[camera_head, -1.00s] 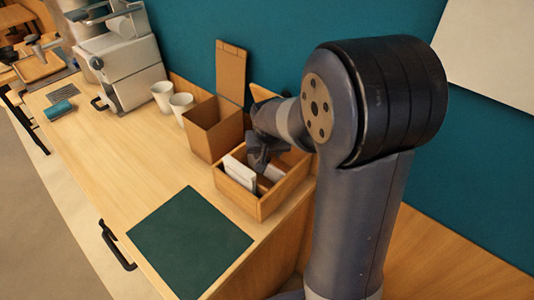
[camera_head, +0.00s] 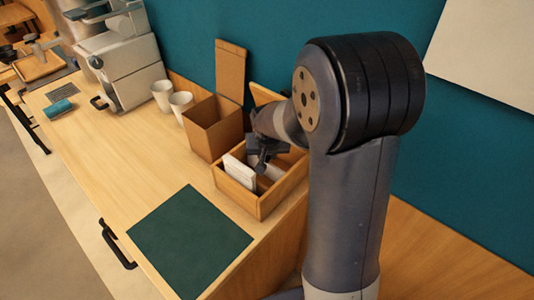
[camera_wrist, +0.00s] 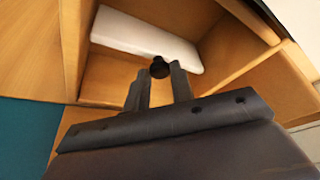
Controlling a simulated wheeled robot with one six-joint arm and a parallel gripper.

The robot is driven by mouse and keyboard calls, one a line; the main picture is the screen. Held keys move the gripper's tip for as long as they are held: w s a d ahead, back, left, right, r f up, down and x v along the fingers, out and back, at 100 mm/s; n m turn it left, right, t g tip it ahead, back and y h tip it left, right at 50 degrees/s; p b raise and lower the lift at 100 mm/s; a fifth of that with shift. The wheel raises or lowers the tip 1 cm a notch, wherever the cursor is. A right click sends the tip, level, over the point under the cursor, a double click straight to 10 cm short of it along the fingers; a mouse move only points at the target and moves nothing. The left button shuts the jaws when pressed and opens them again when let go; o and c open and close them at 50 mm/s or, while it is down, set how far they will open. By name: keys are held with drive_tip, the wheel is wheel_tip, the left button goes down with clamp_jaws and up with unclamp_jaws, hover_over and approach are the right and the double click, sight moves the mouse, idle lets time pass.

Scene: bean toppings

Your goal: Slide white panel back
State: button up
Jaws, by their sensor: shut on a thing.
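A white panel (camera_wrist: 148,38) lies inside the open wooden box in the wrist view. In the head view a white piece (camera_head: 239,172) shows at the box's left side, and another pale piece shows beside my gripper; I cannot tell which is the panel in the wrist view. A small black knob (camera_wrist: 159,67) is between my fingertips. My gripper (camera_wrist: 160,78) is shut on the knob. In the head view my gripper (camera_head: 264,162) is down at the box, partly hidden by my arm. Whether the knob joins the panel is unclear.
The divided wooden box (camera_head: 262,209) stands at the counter's right edge. A brown lidded box (camera_head: 211,128) stands behind it, with white cups (camera_head: 181,105) beyond. A green mat (camera_head: 190,242) lies in front. The counter's middle is clear.

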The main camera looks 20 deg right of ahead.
clamp_jaws()
drive_tip(key=shift+w+d, duration=0.45)
drive_tip(key=shift+d, duration=0.15)
drive_tip(key=shift+w+d, duration=0.4)
drive_tip(key=shift+d, duration=0.2)
drive_tip(key=o, duration=0.8)
unclamp_jaws()
drive_tip(key=shift+r, duration=0.1)
